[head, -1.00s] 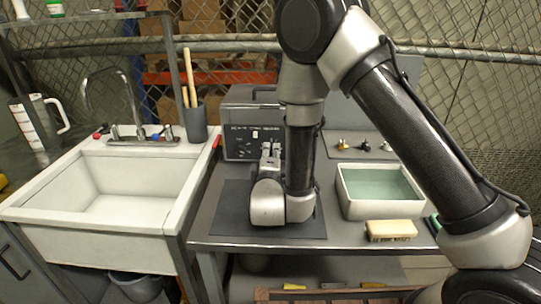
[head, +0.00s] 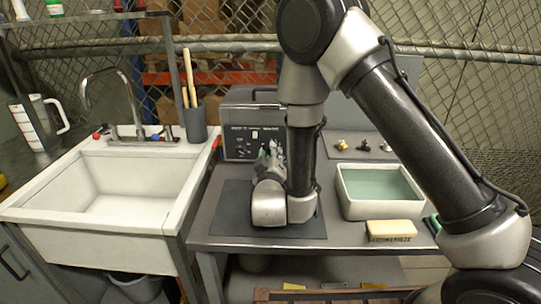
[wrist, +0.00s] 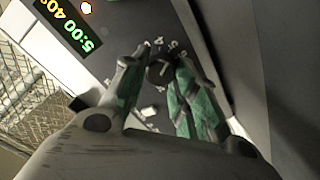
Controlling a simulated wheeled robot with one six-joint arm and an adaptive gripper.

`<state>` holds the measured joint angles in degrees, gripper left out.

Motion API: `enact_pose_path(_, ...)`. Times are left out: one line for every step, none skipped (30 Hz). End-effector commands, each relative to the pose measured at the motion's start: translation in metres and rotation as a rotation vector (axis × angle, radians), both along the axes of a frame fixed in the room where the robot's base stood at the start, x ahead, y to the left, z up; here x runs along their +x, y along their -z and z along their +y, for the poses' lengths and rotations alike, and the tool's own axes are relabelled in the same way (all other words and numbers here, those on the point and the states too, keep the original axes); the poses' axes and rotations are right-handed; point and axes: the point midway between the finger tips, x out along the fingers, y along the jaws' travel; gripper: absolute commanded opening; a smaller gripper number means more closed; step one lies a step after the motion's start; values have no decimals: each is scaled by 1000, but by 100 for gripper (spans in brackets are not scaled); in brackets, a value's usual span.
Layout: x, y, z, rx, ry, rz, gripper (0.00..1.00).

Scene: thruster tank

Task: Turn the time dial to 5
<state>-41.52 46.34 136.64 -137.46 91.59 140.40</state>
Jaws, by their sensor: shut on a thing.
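The grey control box (head: 240,139) stands at the back of the table. The time dial (wrist: 159,71) is a small dark round knob on its front panel, with white numerals around it in the wrist view. My gripper (wrist: 157,68) is shut on the dial, with one green-padded finger on each side. It also shows in the head view (head: 271,152), where the gripper and arm hide the dial. The display (wrist: 68,24) appears rotated in the wrist view and reads 5:00 in green, with 40° in yellow beside it. The exact pointer direction is hard to read.
A white basin of greenish liquid (head: 345,207) and a tan brush-like block (head: 391,231) are to the right of my arm. A dark mat (head: 233,222) lies under it. A sink (head: 100,242) is at left. Small fittings (head: 363,146) lie behind the basin.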

Motion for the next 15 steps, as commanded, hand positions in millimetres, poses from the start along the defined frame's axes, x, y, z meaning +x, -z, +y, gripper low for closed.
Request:
enact_pose_path(-1,2,0,10,0,4,5)
enact_pose_path(-1,2,0,17,-1,3,5)
enact_pose_path(-1,2,0,24,-1,3,5)
enact_pose_path(-1,2,0,29,-1,3,5)
enact_pose_path(-1,2,0,34,-1,3,5)
enact_pose_path(-1,2,0,38,-1,3,5)
enact_pose_path(-1,2,0,40,0,3,5)
enact_pose_path(-1,2,0,42,0,3,4)
enact_pose_path(-1,2,0,43,0,3,4)
enact_pose_path(-1,2,0,43,0,3,4)
enact_pose_path(-1,2,0,44,0,3,4)
enact_pose_path(-1,2,0,44,0,3,4)
enact_pose_path(-1,2,0,44,0,3,4)
enact_pose_path(-1,2,0,44,0,3,4)
enact_pose_path(-1,1,0,44,0,3,4)
